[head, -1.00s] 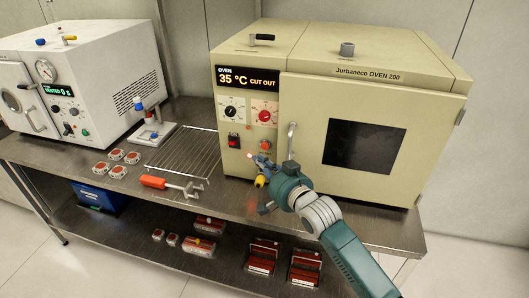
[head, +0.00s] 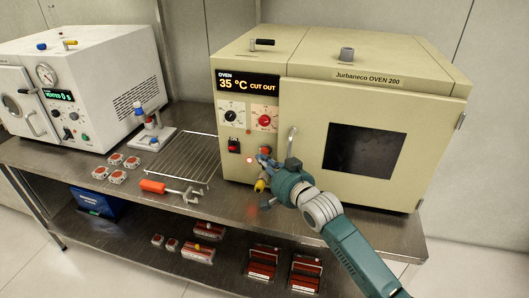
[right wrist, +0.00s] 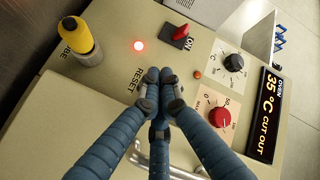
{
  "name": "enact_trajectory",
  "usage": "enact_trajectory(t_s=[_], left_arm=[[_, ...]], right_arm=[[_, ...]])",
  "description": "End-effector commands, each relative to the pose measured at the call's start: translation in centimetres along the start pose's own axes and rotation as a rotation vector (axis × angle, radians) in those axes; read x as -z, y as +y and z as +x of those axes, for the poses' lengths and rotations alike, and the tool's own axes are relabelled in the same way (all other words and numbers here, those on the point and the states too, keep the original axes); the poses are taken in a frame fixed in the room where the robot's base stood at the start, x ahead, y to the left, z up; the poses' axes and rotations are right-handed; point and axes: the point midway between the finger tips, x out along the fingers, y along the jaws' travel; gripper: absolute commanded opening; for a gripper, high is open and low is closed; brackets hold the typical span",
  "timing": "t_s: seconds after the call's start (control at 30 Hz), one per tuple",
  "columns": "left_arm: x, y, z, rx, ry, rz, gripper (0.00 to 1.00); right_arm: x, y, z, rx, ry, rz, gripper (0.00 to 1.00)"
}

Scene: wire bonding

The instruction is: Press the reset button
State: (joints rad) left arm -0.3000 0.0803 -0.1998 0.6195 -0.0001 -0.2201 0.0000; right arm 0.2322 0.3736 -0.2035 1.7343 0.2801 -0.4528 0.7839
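The cream oven (head: 345,95) stands on the right of the steel table, its display reading 35 °C CUT OUT. The orange-red reset button (head: 265,149) is on its front panel, low and left of the door handle. My right gripper (head: 262,160) is at the panel just below and in front of this button. In the right wrist view the fingers of my right gripper (right wrist: 160,75) are drawn together beside the RESET label and cover the button. Whether they touch it I cannot tell. My left gripper is not in view.
A lit red lamp (right wrist: 138,46), a yellow probe plug (right wrist: 82,42), a red switch (right wrist: 181,34) and two dials lie close around the fingers. The door handle (head: 292,141) is just right. A wire rack (head: 182,158) and an orange-handled tool (head: 168,189) lie left.

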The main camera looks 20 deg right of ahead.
Motion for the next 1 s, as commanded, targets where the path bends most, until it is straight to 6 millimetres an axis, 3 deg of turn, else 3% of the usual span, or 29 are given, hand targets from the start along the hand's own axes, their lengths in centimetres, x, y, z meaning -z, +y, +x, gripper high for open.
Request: enact_trajectory(t_s=[1.0], left_arm=[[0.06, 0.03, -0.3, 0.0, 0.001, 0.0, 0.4]], right_arm=[[0.44, 0.32, 0.51, 0.0, 0.0, 0.0, 0.0]])
